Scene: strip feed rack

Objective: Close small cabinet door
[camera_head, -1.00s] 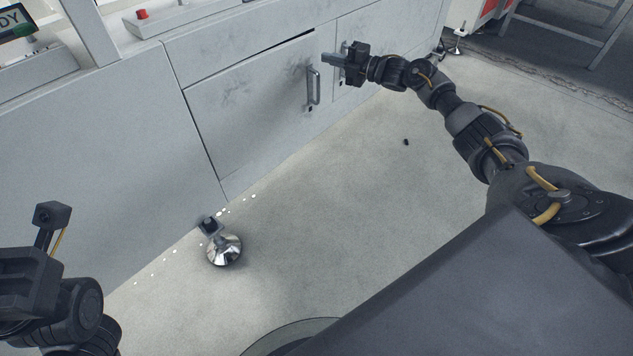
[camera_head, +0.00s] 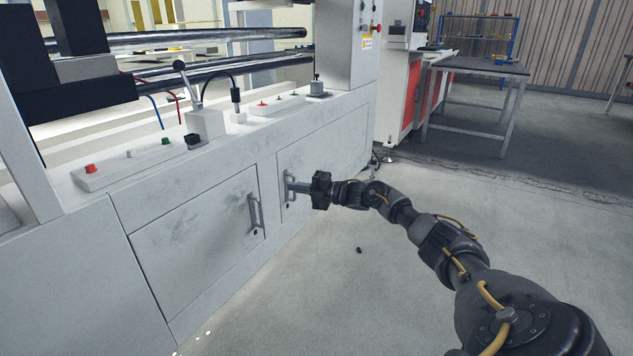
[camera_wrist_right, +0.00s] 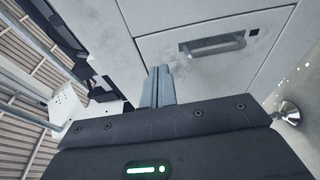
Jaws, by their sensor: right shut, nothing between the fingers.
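The small cabinet door (camera_head: 318,152) is on the right part of the white machine front in the head view. It looks flush with the panel around it. Its upright metal handle (camera_head: 288,189) is at its left side. My right gripper (camera_head: 299,187) is shut and empty, its fingertips right at this handle; I cannot tell if they touch. In the right wrist view the closed fingers (camera_wrist_right: 158,82) point at the white front and hide part of it. My left gripper is out of view.
A larger door (camera_head: 195,250) with its own handle (camera_head: 254,213) is to the left and looks shut. A control ledge (camera_head: 260,115) with buttons runs above the doors. A workbench (camera_head: 475,67) stands at the back right. The floor in front is mostly clear.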

